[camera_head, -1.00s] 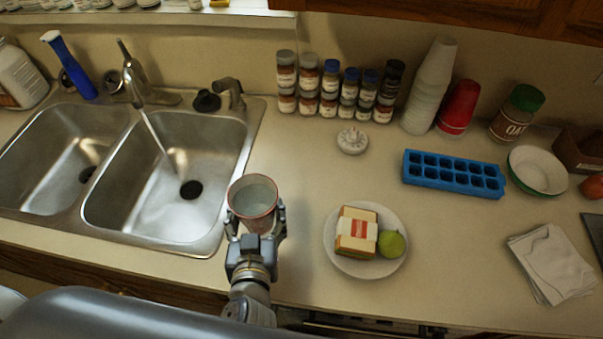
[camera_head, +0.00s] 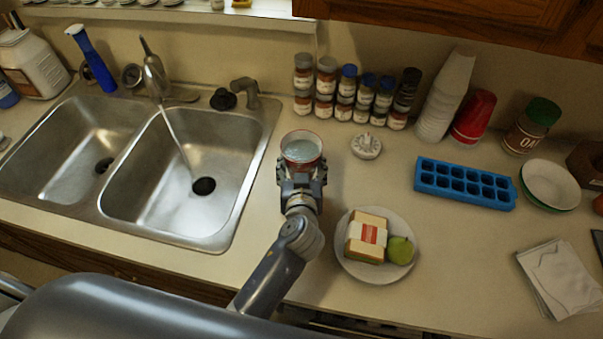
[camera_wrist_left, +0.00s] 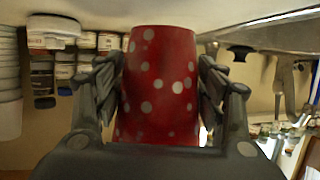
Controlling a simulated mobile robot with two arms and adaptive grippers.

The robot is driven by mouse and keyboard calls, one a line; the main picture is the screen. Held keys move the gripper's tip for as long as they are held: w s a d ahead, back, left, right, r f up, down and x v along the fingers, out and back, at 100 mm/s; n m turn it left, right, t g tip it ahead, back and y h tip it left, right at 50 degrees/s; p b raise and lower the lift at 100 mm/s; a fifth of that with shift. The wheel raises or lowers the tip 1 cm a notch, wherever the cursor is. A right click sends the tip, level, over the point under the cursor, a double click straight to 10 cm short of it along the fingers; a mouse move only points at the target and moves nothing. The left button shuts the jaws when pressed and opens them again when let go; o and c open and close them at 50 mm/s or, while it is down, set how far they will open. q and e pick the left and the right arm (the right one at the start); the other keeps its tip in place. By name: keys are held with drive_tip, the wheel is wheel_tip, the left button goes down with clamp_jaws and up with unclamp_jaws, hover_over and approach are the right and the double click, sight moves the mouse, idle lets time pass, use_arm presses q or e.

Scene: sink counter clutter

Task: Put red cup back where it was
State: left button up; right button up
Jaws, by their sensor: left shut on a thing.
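The red cup (camera_head: 301,147) has a pale inside and looks upright in the head view, between the sink and the spice jars. In the left wrist view the cup (camera_wrist_left: 160,85) is red with white dots and fills the space between the fingers. My left gripper (camera_head: 300,178) is shut on it, one finger on each side. I cannot tell whether the cup's bottom touches the counter. My right gripper is not in view.
The double sink (camera_head: 185,175) with running water lies to the left. Spice jars (camera_head: 355,95) and a white timer (camera_head: 366,145) stand behind and right. A plate (camera_head: 375,268) with a sandwich and green fruit is at front right. A blue ice tray (camera_head: 464,184) lies farther right.

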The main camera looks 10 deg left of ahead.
use_arm(q)
wheel_tip(320, 180, down, 3)
drive_tip(key=shift+s+f+b, duration=0.1)
drive_tip(key=shift+f+b, duration=0.05)
drive_tip(key=shift+b, duration=0.8)
drive_tip(key=shift+f, duration=0.1)
drive_tip(key=o, duration=0.7)
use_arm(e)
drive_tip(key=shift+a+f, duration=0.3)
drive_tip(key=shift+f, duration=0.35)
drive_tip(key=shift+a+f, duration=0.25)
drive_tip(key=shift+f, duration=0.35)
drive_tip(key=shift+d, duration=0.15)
